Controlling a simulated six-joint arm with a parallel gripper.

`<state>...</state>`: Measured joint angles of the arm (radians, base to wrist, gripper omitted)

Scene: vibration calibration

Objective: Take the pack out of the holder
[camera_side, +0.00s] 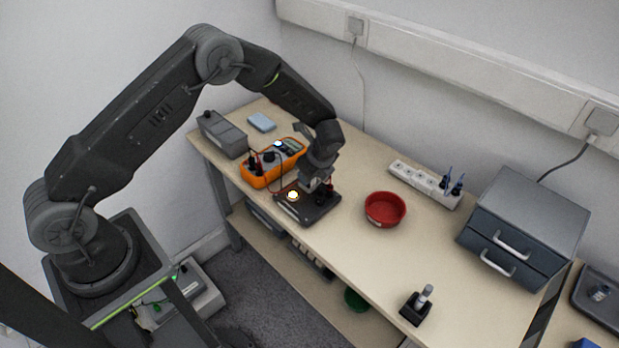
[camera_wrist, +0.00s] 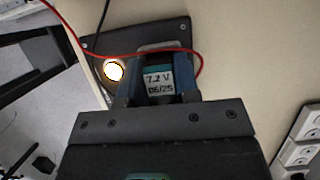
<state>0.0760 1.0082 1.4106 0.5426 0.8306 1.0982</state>
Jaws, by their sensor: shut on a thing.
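The pack (camera_wrist: 158,82) shows in the wrist view as a teal block with a white label reading "7.2 V 06/25". My gripper (camera_wrist: 156,90) is shut on it, with one dark finger on each side. The holder (camera_side: 307,210) is a dark plate near the bench's front edge, with a glowing round lamp (camera_side: 293,195) on it. The holder also shows behind the pack in the wrist view (camera_wrist: 178,30). In the side view my gripper (camera_side: 317,184) is low over the holder and hides the pack. I cannot tell whether the pack is still seated.
A red lead (camera_wrist: 110,57) crosses close by the pack and fingers. An orange multimeter (camera_side: 262,179) stands left of the holder. A red bowl (camera_side: 385,210) is to the right, with a power strip (camera_side: 422,183) behind. The bench between bowl and drawer unit (camera_side: 524,225) is clear.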

